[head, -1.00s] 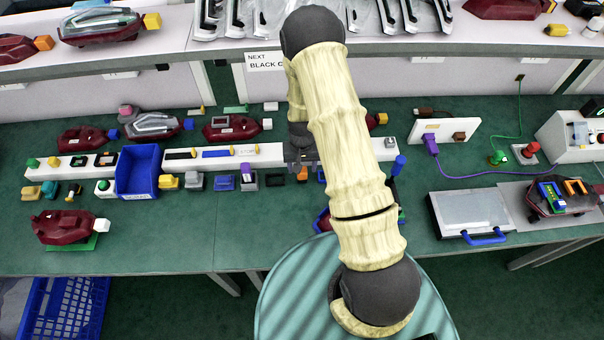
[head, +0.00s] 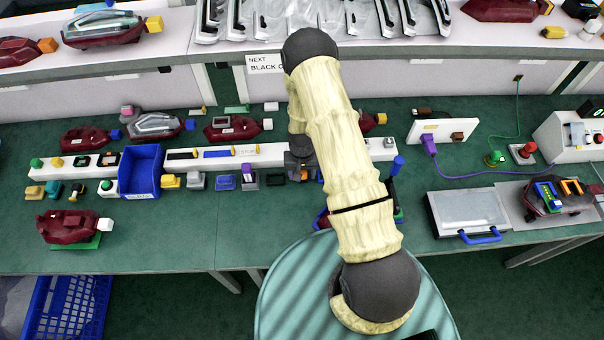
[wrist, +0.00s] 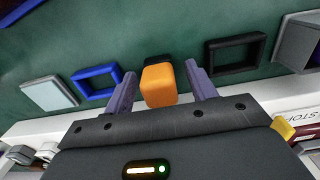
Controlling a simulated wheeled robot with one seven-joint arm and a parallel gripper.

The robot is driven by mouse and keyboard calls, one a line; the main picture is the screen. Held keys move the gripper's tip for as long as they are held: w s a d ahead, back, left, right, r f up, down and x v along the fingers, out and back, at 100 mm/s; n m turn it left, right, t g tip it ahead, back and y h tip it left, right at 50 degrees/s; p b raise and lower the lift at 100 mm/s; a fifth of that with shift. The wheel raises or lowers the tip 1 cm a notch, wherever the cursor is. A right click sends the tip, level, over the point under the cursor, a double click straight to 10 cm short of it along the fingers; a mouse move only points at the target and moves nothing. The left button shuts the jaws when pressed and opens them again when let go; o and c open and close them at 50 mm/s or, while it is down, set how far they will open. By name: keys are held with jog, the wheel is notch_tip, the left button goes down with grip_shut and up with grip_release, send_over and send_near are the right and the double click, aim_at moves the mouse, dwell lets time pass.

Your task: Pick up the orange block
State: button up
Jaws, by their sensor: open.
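The orange block (wrist: 159,88) stands on the green bench top in the wrist view, with a dark part at its far end. My gripper (wrist: 159,72) is open, with one purple-grey finger on each side of the block. Gaps show between the block and both fingers, so it is not clamped. In the head view my gripper (head: 300,165) is largely covered by my arm, and the block is mostly hidden there.
A blue frame (wrist: 97,83) and a black frame (wrist: 235,55) lie on either side of the block. A grey-white square piece (wrist: 50,94) lies farther left. A long white rail runs behind, and a blue bin (head: 140,172) stands to the left.

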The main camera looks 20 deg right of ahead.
jog(key=c, duration=1.1)
jog(key=shift+o, duration=0.2)
jog(key=shift+r, duration=0.1)
notch_tip(320, 180, up, 10)
jog(key=shift+f+b, duration=0.1)
jog(key=shift+b, duration=1)
jog(key=shift+o, duration=1.4)
jog(key=shift+c, duration=1.3)
